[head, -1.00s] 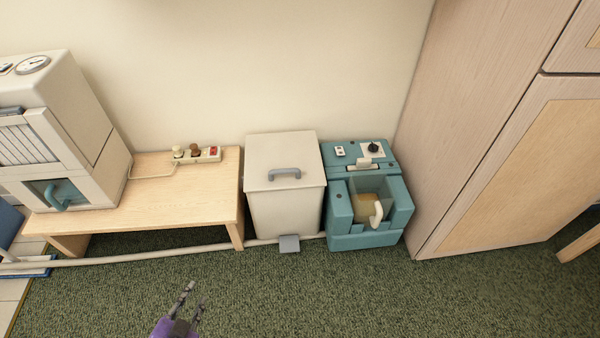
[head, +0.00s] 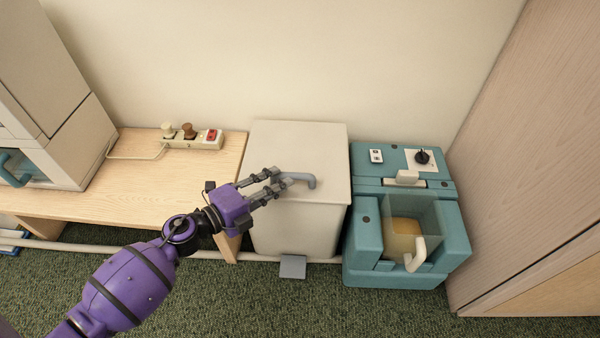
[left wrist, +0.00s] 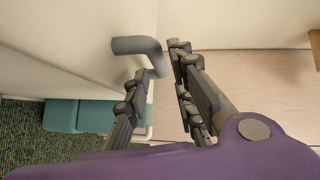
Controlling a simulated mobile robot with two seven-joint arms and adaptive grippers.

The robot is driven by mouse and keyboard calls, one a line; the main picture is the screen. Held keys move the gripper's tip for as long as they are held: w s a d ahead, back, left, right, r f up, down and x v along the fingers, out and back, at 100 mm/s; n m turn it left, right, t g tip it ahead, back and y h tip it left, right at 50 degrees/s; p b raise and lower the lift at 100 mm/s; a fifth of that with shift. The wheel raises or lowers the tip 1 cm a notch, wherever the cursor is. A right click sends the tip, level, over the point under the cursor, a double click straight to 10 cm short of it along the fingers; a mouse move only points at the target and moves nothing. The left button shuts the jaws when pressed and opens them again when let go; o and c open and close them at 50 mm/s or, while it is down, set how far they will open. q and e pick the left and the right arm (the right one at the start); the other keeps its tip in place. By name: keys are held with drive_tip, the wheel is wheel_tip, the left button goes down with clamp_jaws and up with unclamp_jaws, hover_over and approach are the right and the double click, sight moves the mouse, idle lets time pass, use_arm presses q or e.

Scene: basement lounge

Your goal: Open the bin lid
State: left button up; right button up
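The off-white bin (head: 285,240) stands against the wall with its flat lid (head: 300,140) shut. A grey bar handle (head: 302,179) sits on the lid. My left gripper (head: 279,182) reaches over the lid from the left, its fingertips at the handle's left end. In the left wrist view the handle (left wrist: 138,46) bends down close to the gap between the fingertips (left wrist: 160,65). The fingers are apart; I cannot tell whether they touch the handle. A grey pedal (head: 292,267) juts out at the bin's foot. My right gripper is not in view.
A low wooden table (head: 120,205) with a power strip (head: 195,138) stands close left of the bin. A teal machine (head: 405,215) stands close on its right, then a wooden cabinet (head: 525,200). Green carpet (head: 350,315) lies open in front.

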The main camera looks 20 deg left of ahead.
sight(294, 176)
use_arm(q)
drive_tip(key=b+x, duration=0.1)
drive_tip(key=x, duration=0.5)
drive_tip(key=shift+f, duration=0.1)
clamp_jaws()
